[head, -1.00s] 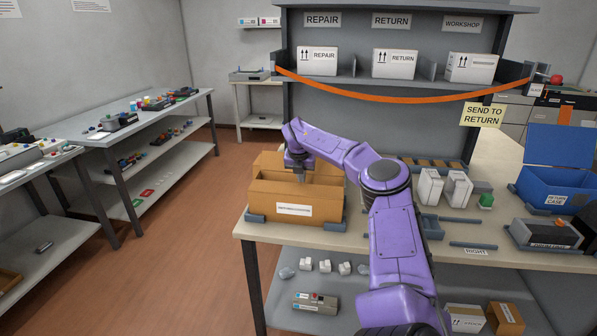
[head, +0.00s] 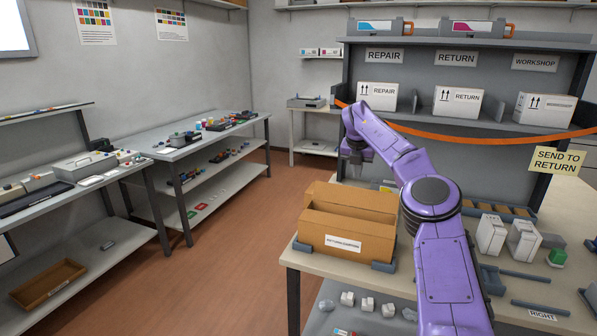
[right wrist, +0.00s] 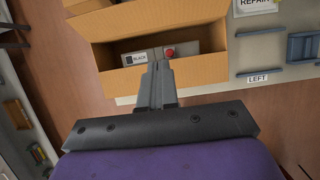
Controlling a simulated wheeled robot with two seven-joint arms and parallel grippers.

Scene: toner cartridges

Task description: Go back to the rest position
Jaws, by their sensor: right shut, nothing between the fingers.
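My right gripper (head: 354,158) hangs above and behind the open cardboard return carton (head: 345,241), apart from it. It is shut and empty; its closed fingers also show in the right wrist view (right wrist: 157,84). The carton stands at the left end of the workbench, with its flaps up. In the right wrist view, a grey cartridge (right wrist: 151,58) with a BLACK label and a red round part lies inside the carton (right wrist: 199,72). In the head view the carton's inside is mostly hidden. My left gripper is in neither view.
The shelf unit (head: 430,128) with white REPAIR, RETURN and WORKSHOP boxes rises behind my right arm, with an orange strap (head: 480,136) across it. White boxes (head: 506,237) stand on the workbench (head: 420,263) to the right. The floor (head: 230,240) at left is clear.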

